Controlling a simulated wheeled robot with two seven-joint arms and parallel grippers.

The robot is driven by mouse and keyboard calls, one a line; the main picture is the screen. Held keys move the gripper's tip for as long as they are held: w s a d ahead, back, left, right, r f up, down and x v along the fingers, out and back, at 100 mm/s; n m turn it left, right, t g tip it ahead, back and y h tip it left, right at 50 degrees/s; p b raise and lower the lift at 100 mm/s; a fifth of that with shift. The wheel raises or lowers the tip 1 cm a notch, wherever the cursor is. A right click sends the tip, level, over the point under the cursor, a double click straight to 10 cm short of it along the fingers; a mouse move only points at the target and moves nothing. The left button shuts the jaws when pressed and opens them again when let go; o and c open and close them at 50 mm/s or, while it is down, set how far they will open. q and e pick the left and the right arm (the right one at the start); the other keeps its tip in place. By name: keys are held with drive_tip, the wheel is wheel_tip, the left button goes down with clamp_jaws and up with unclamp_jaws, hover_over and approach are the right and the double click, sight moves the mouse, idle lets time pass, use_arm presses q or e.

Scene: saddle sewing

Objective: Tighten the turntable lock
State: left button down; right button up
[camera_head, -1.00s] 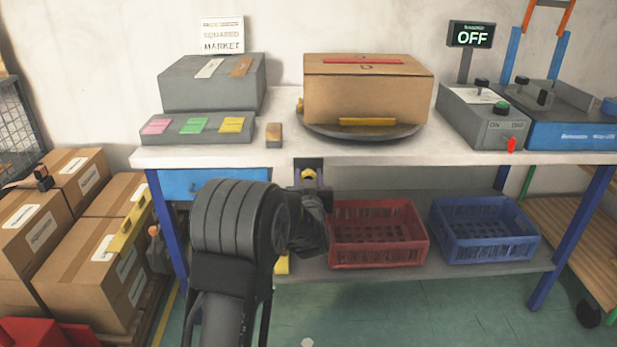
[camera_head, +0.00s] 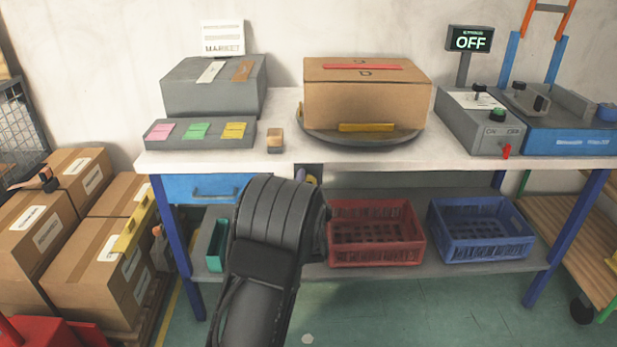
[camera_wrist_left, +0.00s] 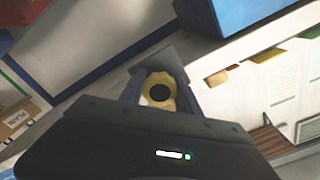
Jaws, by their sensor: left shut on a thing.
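The turntable lock shows in the left wrist view as a yellow round knob (camera_wrist_left: 148,86) with a dark centre. My left gripper (camera_wrist_left: 159,92) is shut on it, with one finger on each side. In the head view my left arm covers most of the gripper and knob, below the table's front edge; only a bit of the dark mounting plate (camera_head: 308,170) shows. The round grey turntable (camera_head: 360,138) lies on the table above, bearing a cardboard box (camera_head: 366,98) with a yellow strip at its front. My right gripper is not in view.
The white worktable (camera_head: 460,157) holds a grey box (camera_head: 213,92) and a control box (camera_head: 480,122) under an OFF display (camera_head: 470,39). A red crate (camera_head: 375,245) and a blue crate (camera_head: 482,240) sit on the lower shelf. Stacked cartons (camera_head: 100,260) stand at left.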

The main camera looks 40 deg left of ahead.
use_arm(q)
drive_tip(key=m+p, duration=0.3)
drive_tip(key=m, duration=0.3)
drive_tip(key=shift+d+r+m, duration=0.1)
drive_tip(key=shift+m, duration=0.2)
drive_tip(key=m+p, duration=0.1)
drive_tip(key=m, duration=0.1)
drive_tip(key=shift+m, duration=0.3)
drive_tip(key=shift+m+p, duration=0.45)
drive_tip(key=shift+m, duration=0.95)
drive_tip(key=c, duration=0.9)
unclamp_jaws()
drive_tip(key=shift+o, duration=0.2)
drive_tip(key=v, duration=0.7)
drive_tip(key=shift+s+d, duration=0.2)
drive_tip(key=shift+s, duration=0.1)
